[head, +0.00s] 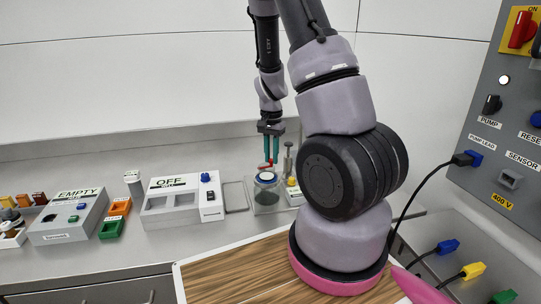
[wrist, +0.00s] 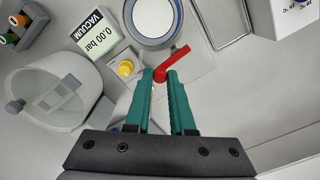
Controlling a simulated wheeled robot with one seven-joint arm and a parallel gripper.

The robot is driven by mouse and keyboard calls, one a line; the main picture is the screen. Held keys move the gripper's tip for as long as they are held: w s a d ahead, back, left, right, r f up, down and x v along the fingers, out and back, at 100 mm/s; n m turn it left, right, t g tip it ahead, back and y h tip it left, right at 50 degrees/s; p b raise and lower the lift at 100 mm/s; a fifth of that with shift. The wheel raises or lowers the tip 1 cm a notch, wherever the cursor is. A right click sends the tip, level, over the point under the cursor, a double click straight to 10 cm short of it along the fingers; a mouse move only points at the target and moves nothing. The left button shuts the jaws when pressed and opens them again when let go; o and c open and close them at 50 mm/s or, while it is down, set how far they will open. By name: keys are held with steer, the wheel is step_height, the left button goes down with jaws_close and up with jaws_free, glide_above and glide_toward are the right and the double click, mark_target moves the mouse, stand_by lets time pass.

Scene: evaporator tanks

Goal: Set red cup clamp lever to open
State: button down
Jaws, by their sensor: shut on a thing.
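The red clamp lever (wrist: 175,62) shows in the wrist view as a short red bar with a rounded end, slanting up to the right. It sits next to the clear cup (wrist: 152,18) with a blue ring. My gripper (wrist: 160,76) has green fingers, and their tips are shut on the rounded end of the lever. In the head view my gripper (head: 271,160) points straight down over the cup (head: 266,180), with a bit of the red lever (head: 265,166) at its tips.
A vacuum gauge (wrist: 97,35) reading 0.00 bar and a yellow button (wrist: 126,68) are left of the fingers. A large translucent vessel (wrist: 52,97) is further left. In the head view, an OFF box (head: 172,200) stands left of the cup, and a control panel (head: 500,130) is at the right.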

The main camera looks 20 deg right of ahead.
steer(key=shift+s+m, duration=0.1)
steer(key=shift+m, duration=0.4)
steer(key=c, duration=0.8)
jaws_free()
steer(key=shift+s, duration=0.1)
steer(key=shift+o, duration=0.2)
steer(key=shift+r, duration=0.15)
step_height(320, 180, up, 10)
steer(key=shift+r, duration=0.25)
